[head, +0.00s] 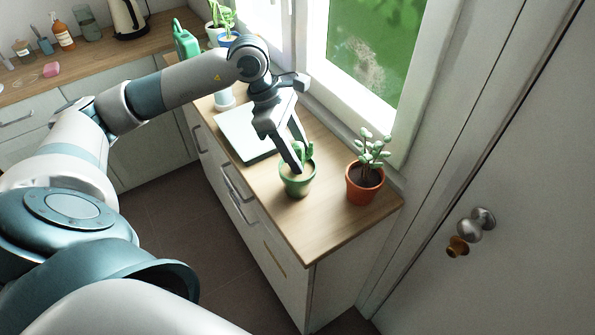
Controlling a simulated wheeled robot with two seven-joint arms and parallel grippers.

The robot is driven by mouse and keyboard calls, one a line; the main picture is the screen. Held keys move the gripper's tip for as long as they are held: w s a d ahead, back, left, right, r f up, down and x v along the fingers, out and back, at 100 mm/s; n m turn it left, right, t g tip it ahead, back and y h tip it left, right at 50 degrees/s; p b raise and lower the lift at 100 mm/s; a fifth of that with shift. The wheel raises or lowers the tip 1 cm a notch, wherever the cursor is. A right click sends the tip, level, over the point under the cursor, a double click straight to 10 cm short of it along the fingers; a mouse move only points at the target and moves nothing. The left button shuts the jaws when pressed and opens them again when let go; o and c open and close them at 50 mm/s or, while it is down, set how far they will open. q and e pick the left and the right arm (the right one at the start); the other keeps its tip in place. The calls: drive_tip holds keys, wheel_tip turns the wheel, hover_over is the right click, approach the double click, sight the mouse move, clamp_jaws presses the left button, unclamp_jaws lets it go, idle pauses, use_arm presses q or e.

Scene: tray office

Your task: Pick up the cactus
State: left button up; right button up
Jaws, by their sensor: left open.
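The cactus is a small green plant in a green pot (297,183), standing on the wooden counter near its front corner. My left gripper (300,156) comes down over the pot from behind and above. Its jaws are open, with the fingers at the cactus; part of the plant is hidden behind them. I cannot tell whether the fingers touch the cactus or the pot. My right gripper is not in view.
A leafy plant in a terracotta pot (363,185) stands close to the right. A white tray (243,134) lies to the left on the counter (325,228). A window is behind, and a door with a knob (475,224) is at right. More potted plants stand farther back.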

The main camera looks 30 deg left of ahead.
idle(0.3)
use_arm(q)
clamp_jaws()
idle(1.3)
